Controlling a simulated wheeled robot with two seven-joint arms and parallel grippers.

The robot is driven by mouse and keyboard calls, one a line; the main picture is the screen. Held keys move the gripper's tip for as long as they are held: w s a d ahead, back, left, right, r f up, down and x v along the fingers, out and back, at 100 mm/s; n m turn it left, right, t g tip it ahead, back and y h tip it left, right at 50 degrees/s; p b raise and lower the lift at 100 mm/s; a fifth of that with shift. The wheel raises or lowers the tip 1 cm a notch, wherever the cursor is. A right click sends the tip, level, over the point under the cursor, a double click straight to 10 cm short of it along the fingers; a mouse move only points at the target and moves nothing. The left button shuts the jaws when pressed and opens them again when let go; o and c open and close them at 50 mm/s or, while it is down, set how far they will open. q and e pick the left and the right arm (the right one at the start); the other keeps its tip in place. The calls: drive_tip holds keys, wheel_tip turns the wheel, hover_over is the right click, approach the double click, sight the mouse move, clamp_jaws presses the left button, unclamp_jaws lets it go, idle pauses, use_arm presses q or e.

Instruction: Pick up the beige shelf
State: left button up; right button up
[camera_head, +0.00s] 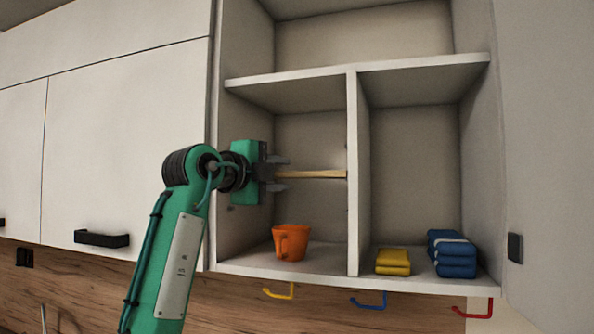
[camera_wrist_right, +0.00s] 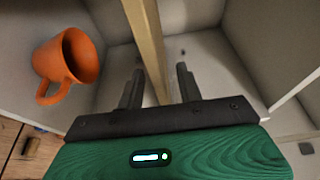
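The beige shelf (camera_head: 312,174) is a thin, level board in the left middle compartment of the open wall cabinet. Its right end meets the upright divider. Its left part is hidden by my right gripper (camera_head: 281,174). That gripper is open, with one finger above and one below the board. In the wrist view the shelf (camera_wrist_right: 148,40) runs between the two fingers of the right gripper (camera_wrist_right: 160,70), with a gap to each finger. My left gripper is not in view.
An orange mug (camera_head: 291,243) stands on the compartment floor below the shelf. Right of the divider (camera_head: 352,200) lie yellow cloths (camera_head: 393,262) and blue folded towels (camera_head: 455,262). Coloured hooks hang under the cabinet. An open door (camera_head: 548,130) bounds the right side.

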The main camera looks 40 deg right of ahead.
drive_tip(key=d+p, duration=0.1)
drive_tip(key=d, duration=0.2)
drive_tip(key=shift+d+p, duration=0.25)
drive_tip(key=shift+p, duration=0.15)
drive_tip(key=shift+w+d, duration=0.1)
drive_tip(key=shift+d, duration=0.2)
drive_tip(key=shift+f, duration=0.1)
drive_tip(key=shift+a, duration=0.15)
clamp_jaws()
